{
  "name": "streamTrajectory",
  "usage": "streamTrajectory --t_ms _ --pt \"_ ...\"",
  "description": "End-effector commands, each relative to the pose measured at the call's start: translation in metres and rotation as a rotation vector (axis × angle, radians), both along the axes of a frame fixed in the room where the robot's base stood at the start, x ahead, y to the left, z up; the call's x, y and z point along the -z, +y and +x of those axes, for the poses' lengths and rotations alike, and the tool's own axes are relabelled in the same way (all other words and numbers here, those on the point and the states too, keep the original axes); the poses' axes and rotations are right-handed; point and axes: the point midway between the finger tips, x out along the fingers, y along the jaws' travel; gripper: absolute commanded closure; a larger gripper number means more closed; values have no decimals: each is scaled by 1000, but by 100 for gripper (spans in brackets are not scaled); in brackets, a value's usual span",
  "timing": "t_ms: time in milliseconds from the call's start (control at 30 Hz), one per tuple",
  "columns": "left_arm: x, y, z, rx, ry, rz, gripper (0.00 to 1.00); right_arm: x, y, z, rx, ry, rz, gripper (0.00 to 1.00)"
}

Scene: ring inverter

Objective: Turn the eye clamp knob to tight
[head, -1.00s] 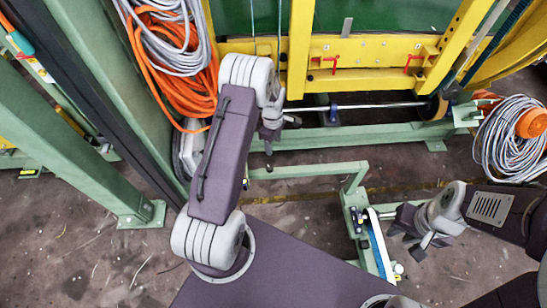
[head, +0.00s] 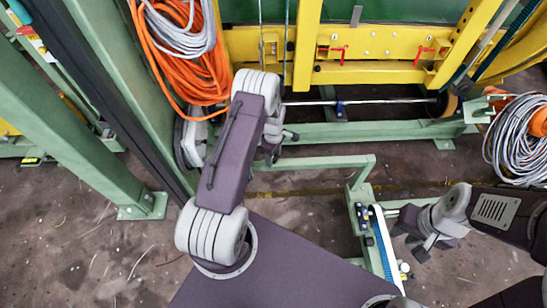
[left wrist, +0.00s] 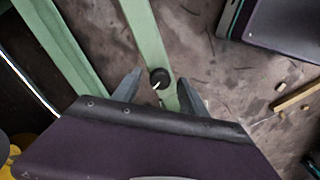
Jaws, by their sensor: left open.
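In the left wrist view, a round black knob (left wrist: 160,78) with a white pointer mark sits on a pale green beam (left wrist: 147,35). My left gripper (left wrist: 157,86) is open, with one finger on each side of the knob in the picture. I cannot tell whether the fingers are level with it or touch it. In the head view my left gripper (head: 271,150) is low by the green frame, partly covered by my arm, and I cannot make out the knob there. My right gripper (head: 412,243) hangs at the right with its fingers apart and empty.
A green frame (head: 320,163) stands in front of the yellow machine (head: 385,72). A metal rod (head: 375,101) runs behind. Orange and grey cables (head: 190,65) hang at upper left, and a grey cable coil (head: 515,140) is at right. Floor is open at lower left.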

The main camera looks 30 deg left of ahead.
Motion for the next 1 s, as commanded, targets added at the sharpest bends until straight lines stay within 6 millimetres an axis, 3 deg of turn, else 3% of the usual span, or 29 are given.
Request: streamTrajectory --t_ms 167,367,667,1000 --pt "0 0 0 0 0 0 49 0 0 0 0 0 0 73" --pt "0 0 0 0 0 0 100 0 0 0 0 0 0 73" --pt "-1 0 0 28 0 0 100 -2 0 0 0 0 0 73" --pt "-2 0 0 246 1 -1 100 -8 0 0 0 0 0 73"
